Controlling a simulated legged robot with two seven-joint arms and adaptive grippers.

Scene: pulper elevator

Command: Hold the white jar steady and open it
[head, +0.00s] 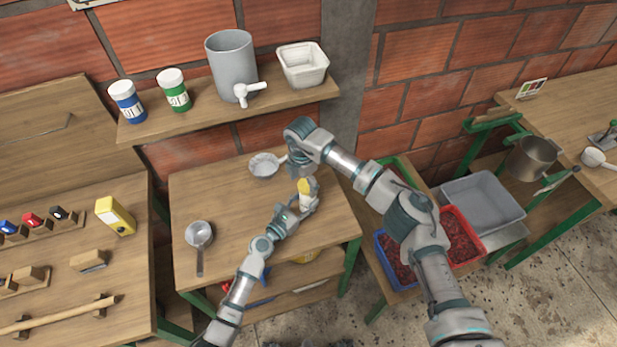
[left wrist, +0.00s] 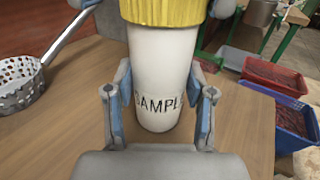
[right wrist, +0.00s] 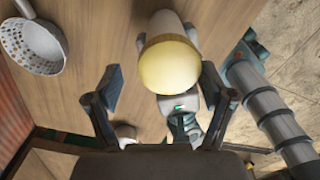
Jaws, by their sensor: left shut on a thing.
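The white jar (head: 306,201) has a yellow lid (head: 304,186) and stands on the middle table. In the left wrist view the jar (left wrist: 160,70) is upright and labelled "SAMPL", with its yellow lid (left wrist: 165,12) on. My left gripper (left wrist: 160,98) is shut on the jar's white body, one finger on each side. My right gripper (head: 300,172) is above the jar, pointing down. In the right wrist view its fingers are spread (right wrist: 161,82) and the lid (right wrist: 170,66) shows beyond them, right of centre. I see no contact between these fingers and the lid.
A perforated skimmer (head: 264,165) lies behind the jar and a ladle (head: 199,236) lies at the left of the table. A shelf (head: 210,115) above holds two labelled jars, a grey tank (head: 231,65) and a white tub (head: 303,65). Crates stand to the right.

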